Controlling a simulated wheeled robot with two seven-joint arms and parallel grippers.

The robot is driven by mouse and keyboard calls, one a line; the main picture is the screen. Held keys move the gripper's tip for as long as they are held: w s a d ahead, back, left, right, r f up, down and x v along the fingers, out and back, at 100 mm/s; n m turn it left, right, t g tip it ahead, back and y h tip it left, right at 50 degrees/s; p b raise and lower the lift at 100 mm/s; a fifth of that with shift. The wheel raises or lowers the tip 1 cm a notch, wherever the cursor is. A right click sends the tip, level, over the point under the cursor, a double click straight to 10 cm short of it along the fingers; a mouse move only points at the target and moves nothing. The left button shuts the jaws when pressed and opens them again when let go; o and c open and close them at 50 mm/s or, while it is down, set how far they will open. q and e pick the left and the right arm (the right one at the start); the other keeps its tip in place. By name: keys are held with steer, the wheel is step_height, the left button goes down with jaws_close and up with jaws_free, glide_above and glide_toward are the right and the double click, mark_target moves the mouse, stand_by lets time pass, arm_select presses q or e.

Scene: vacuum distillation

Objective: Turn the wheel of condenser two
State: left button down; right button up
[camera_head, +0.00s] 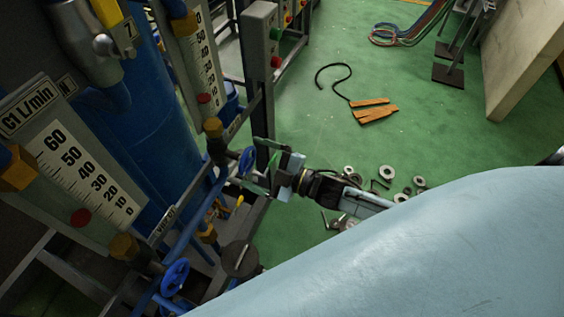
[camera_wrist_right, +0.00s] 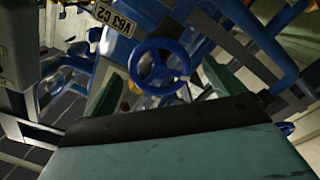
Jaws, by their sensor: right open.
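A blue handwheel (camera_head: 246,158) sits on the pipework at the centre left of the head view. In the right wrist view the gripper (camera_wrist_right: 165,85) has one finger left and one right of the wheel, with gaps visible. I cannot tell whether either finger touches the rim. My left gripper is not in view.
A second blue handwheel (camera_head: 175,277) sits lower left. Flow gauges (camera_head: 85,165), blue pipes and a grey control box (camera_head: 262,38) crowd the left. Metal rings and bolts (camera_head: 385,175) and orange pieces (camera_head: 373,110) lie on the green floor. A pale panel (camera_head: 525,55) stands upper right.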

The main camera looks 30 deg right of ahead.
steer(key=v, duration=0.8)
steer(key=shift+d+b, duration=0.15)
steer(key=shift+b, duration=0.15)
steer(key=shift+s, duration=0.15)
steer(key=s+d+f+m+g+h+b, duration=0.2)
steer(key=s+d+f+m+h, duration=0.1)
steer(key=f, duration=0.7)
steer(key=s+d+f+m+g+h+b, duration=0.1)
steer(key=s+d+f+m+h, duration=0.15)
steer(key=f, duration=0.85)
steer(key=s+d+f+m+g+h+b, duration=0.2)
steer(key=s+d+f+m+h, duration=0.15)
steer(key=f, duration=0.65)
steer(key=s+a+f+m+g+h+b, duration=0.1)
steer(key=s+f+g, duration=0.3)
steer(key=s+f, duration=0.4)
steer(key=s+a+f+m+g+h+b, duration=0.1)
steer(key=s+a+f+m+g+b, duration=0.1)
steer(key=s+f, duration=0.7)
steer(key=s+a+m+g, duration=0.1)
steer(key=s+m+g, duration=0.1)
steer(key=s, duration=0.5)
steer(key=shift+s+a+b, duration=0.25)
steer(key=shift+a+b, duration=0.15)
